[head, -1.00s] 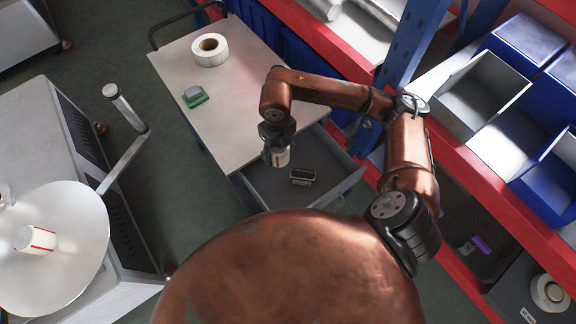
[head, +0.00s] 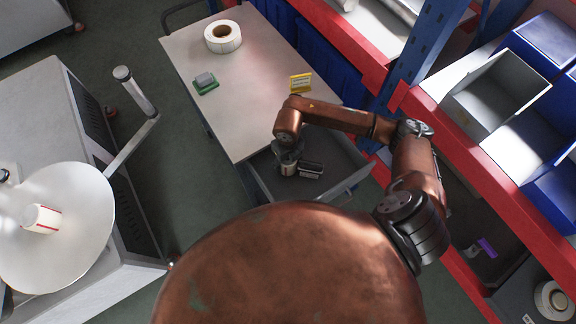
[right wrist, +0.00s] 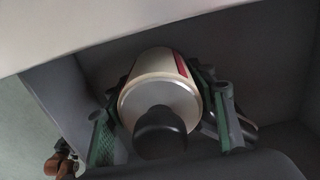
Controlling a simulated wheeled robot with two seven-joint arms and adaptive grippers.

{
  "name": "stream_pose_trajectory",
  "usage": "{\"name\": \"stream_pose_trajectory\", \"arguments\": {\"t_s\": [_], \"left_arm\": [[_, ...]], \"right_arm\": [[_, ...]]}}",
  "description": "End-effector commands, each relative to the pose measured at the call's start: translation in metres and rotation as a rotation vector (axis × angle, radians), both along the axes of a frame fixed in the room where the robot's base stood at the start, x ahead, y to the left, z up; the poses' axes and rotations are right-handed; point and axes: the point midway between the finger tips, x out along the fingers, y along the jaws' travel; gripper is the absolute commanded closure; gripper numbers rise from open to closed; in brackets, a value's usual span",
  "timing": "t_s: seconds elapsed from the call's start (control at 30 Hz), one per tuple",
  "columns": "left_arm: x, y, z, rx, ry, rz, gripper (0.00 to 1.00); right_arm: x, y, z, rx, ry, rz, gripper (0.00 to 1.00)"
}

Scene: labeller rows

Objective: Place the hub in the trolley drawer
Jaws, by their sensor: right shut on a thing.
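The hub, a cream cylinder with a red stripe and a dark knob on its end, shows in the right wrist view (right wrist: 160,85) and in the head view (head: 289,169). My right gripper (head: 287,158) is shut on it, with a green-padded finger on each side in the right wrist view (right wrist: 163,128). The trolley drawer (head: 337,150) is pulled open, and the hub is inside its outline, near its left side. I cannot tell whether the hub touches the drawer floor. My left gripper is not in view.
A dark block (head: 311,169) lies in the drawer just right of the hub. The trolley top (head: 240,100) holds a label roll (head: 222,37), a green-based block (head: 206,83) and a yellow sign (head: 300,83). A similar striped cylinder (head: 42,219) sits on the round plate (head: 80,250). A red-edged shelf (head: 480,170) stands right.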

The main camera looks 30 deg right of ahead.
Motion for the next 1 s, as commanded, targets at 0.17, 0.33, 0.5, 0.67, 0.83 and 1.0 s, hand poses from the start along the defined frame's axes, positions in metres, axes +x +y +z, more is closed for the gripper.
{"name": "stream_pose_trajectory", "arguments": {"t_s": [0.17,0.33,0.5,0.67,0.83,1.0], "left_arm": [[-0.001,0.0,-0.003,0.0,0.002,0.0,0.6],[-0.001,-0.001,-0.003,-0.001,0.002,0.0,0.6],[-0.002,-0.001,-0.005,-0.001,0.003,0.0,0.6],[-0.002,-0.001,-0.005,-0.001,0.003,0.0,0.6],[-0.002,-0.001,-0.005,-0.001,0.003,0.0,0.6],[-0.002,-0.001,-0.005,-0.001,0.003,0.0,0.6]], "right_arm": [[0.0,0.001,-0.026,0.001,0.001,0.0,0.82],[0.0,0.0,-0.026,0.0,-0.001,0.001,0.82],[0.0,0.0,-0.029,0.0,0.0,0.001,0.82],[0.0,0.0,-0.03,-0.001,0.001,0.001,0.4],[0.0,0.0,-0.029,-0.001,0.001,0.0,0.31],[0.0,0.0,-0.029,-0.001,0.001,0.0,0.31]]}}
